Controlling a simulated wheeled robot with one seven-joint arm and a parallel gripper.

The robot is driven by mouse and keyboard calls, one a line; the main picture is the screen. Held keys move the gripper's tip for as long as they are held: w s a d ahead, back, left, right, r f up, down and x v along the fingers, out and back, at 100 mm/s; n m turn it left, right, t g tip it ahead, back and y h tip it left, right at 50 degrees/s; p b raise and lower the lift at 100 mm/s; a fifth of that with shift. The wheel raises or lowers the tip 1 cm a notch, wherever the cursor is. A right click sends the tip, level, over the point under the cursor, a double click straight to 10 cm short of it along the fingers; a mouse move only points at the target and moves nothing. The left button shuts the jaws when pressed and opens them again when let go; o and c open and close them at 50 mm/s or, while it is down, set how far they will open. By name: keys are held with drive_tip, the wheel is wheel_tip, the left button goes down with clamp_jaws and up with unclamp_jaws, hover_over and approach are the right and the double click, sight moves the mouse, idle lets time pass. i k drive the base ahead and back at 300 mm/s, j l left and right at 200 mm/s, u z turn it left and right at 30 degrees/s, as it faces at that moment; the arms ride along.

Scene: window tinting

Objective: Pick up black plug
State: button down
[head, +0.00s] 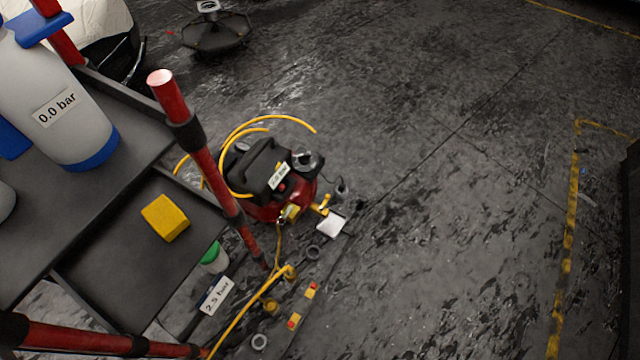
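A small dark piece (342,187) on the floor just right of the compressor looks like the black plug. It is small and dark against the dark floor, so I cannot make out its exact shape. My gripper is not in view.
A red and black compressor (268,175) with yellow hose stands beside the cart. The cart has red posts (205,165), a spray bottle (62,95) and a yellow block (165,218). The floor to the right is clear.

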sight(341, 189)
drive_tip(key=i+l+u, duration=0.35)
drive_tip(key=i+l, duration=0.15)
drive_tip(key=i+l+u, duration=0.2)
drive_tip(key=l, duration=0.2)
drive_tip(key=i+l+u, duration=0.15)
drive_tip(key=l, duration=0.2)
drive_tip(key=i+l+u, duration=0.2)
drive_tip(key=l, duration=0.2)
drive_tip(key=i+l+u, duration=0.2)
drive_tip(key=l, duration=0.2)
drive_tip(key=i+l+u, duration=0.15)
drive_tip(key=l, duration=0.3)
drive_tip(key=l+u, duration=0.2)
drive_tip(key=l, duration=0.25)
drive_tip(key=i, duration=0.05)
